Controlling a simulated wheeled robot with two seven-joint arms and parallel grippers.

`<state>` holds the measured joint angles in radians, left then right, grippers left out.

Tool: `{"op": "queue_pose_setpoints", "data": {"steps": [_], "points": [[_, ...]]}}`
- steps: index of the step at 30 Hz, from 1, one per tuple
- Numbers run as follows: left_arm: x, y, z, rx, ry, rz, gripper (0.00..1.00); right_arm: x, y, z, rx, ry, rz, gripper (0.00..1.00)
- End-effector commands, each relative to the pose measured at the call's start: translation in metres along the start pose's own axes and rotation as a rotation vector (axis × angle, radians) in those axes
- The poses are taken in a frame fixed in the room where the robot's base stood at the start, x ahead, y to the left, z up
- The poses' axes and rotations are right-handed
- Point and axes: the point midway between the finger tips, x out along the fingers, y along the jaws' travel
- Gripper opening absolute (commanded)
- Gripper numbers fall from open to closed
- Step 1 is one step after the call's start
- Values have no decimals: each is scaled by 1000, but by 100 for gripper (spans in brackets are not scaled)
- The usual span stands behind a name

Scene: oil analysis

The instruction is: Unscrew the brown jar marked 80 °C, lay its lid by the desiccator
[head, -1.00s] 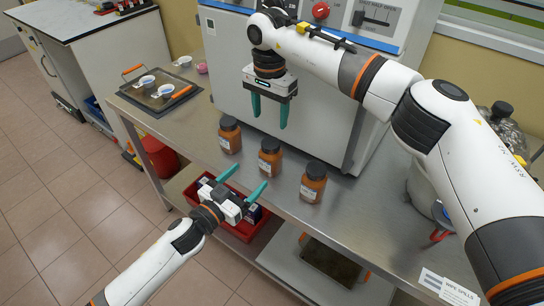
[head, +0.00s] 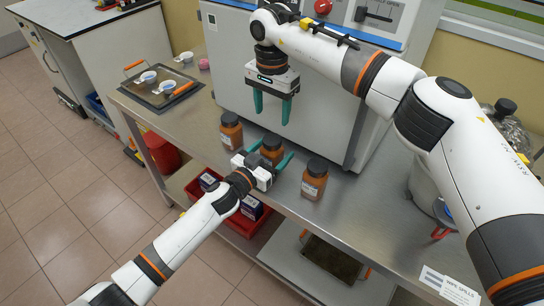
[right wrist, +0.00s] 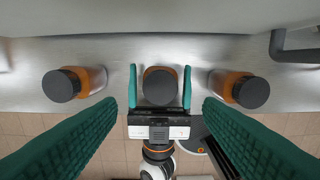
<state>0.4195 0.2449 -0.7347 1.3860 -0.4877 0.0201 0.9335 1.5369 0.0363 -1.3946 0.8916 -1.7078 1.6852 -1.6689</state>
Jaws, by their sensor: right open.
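Three brown jars with dark lids stand upright in a row on the steel bench: a left jar (head: 231,135), a middle jar (head: 271,156) and a right jar (head: 314,184). Their labels are too small to read. My left gripper (head: 268,152) is open around the middle jar, one finger on each side. In the right wrist view, narrow gaps show between its fingers and the middle jar's lid (right wrist: 160,86). My right gripper (head: 272,108) is open, empty and pointing down above and behind the jars. A glass vessel (head: 507,127), seemingly the desiccator, is partly hidden behind my right arm.
A grey oven-like cabinet (head: 325,115) stands right behind the jars. A tray (head: 160,92) with small white cups lies at the bench's left end. A red bin (head: 232,219) sits on the lower shelf.

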Motion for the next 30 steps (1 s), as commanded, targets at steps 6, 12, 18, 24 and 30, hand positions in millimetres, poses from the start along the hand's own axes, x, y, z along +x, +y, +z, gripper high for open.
{"op": "queue_pose_setpoints", "data": {"steps": [6, 12, 18, 24, 30], "points": [[0, 0, 0, 0, 0, 0, 43, 0, 0, 0, 0, 0, 0, 61], [0, 0, 0, 0, 1, 1, 11, 0, 0, 0, 0, 0, 0, 61], [0, 0, 0, 0, 1, 1, 0, 0, 0, 0, 63, 0, 0, 61], [-1, 0, 0, 0, 1, 1, 0, 0, 0, 0, 363, 1, 0, 61], [-1, 0, -1, 0, 1, 1, 0, 0, 0, 0, 776, 0, 0, 61]]}}
